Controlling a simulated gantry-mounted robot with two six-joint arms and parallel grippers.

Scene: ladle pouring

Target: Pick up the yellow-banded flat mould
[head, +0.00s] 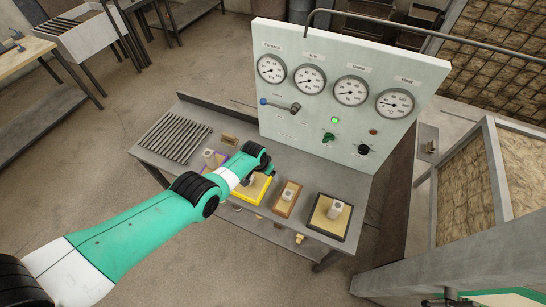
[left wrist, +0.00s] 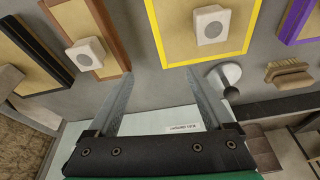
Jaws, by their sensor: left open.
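The yellow-banded flat mould (head: 252,200) lies on the grey bench, partly hidden by my left arm in the head view. In the left wrist view the yellow-banded mould (left wrist: 176,36) is at the top centre, a tan plate with a yellow edge and a pale block with a round grey face on it. My left gripper (left wrist: 161,75) is open, its fingers spread around the near edge of the mould in the picture, with nothing seen between them. Contact cannot be told. In the head view the gripper end is mostly hidden by the wrist. My right gripper is not in view.
A brown-banded mould (head: 288,191) and a black-banded mould (head: 317,217) lie right of it; a purple-banded mould (left wrist: 302,22) lies on its other side. A brush (left wrist: 290,74) and a white round piece with a dark knob (left wrist: 222,73) are close. A gauge panel (head: 350,125) stands behind.

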